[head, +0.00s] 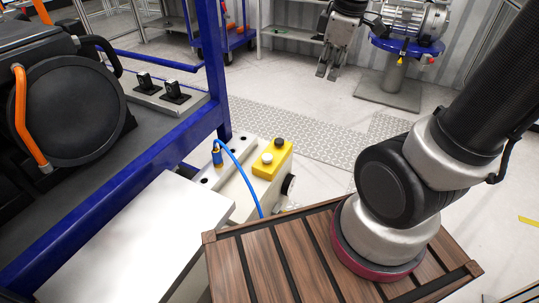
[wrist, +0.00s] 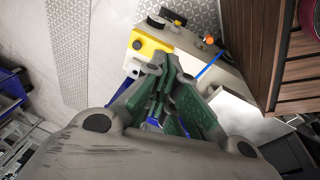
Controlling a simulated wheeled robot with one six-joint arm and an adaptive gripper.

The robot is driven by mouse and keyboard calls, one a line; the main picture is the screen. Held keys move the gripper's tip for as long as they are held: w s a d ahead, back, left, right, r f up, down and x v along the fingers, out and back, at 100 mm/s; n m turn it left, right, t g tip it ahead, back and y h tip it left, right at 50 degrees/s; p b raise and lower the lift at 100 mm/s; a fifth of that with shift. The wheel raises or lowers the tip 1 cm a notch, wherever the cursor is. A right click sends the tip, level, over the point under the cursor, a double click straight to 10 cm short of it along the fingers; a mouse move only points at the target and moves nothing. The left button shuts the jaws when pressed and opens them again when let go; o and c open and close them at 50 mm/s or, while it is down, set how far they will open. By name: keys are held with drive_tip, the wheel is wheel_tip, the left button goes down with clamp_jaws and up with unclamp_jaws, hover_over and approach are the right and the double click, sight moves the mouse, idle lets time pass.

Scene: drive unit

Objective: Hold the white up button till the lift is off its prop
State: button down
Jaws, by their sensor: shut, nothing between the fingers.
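A yellow button box (head: 261,171) sits on a pale grey housing (head: 236,187). The white up button (head: 267,158) is on its top, with a black button (head: 279,142) behind it. The box also shows in the wrist view (wrist: 150,45), above the fingertips and partly behind them. My gripper (head: 328,73) hangs in the air, up and right of the box in the head view and apart from it. Its green-padded fingers (wrist: 166,68) are shut and empty. I cannot make out the lift's prop in either view.
A blue frame (head: 150,155) carrying a large dark unit stands left. A blue hose (head: 244,172) curves close beside the button box. A pale plate (head: 135,240) lies in front. A round blue stand (head: 405,45) is at the back right. Open floor lies between.

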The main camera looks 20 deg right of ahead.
drive_tip(key=w+a+f+n+g, duration=0.2)
drive_tip(key=w+a+f+n, duration=0.4)
drive_tip(key=w+f+n, duration=0.4)
drive_tip(key=n, duration=0.7)
hover_over(267, 158)
drive_tip(key=s, duration=0.2)
wheel_tip(267, 158, down, 11)
drive_tip(key=shift+w+d+g, duration=0.2)
drive_tip(key=shift+w+g, duration=0.05)
drive_tip(key=shift+g, duration=0.05)
drive_tip(key=shift+r, duration=0.1)
wheel_tip(267, 158, down, 14)
drive_tip(key=shift+f, duration=0.1)
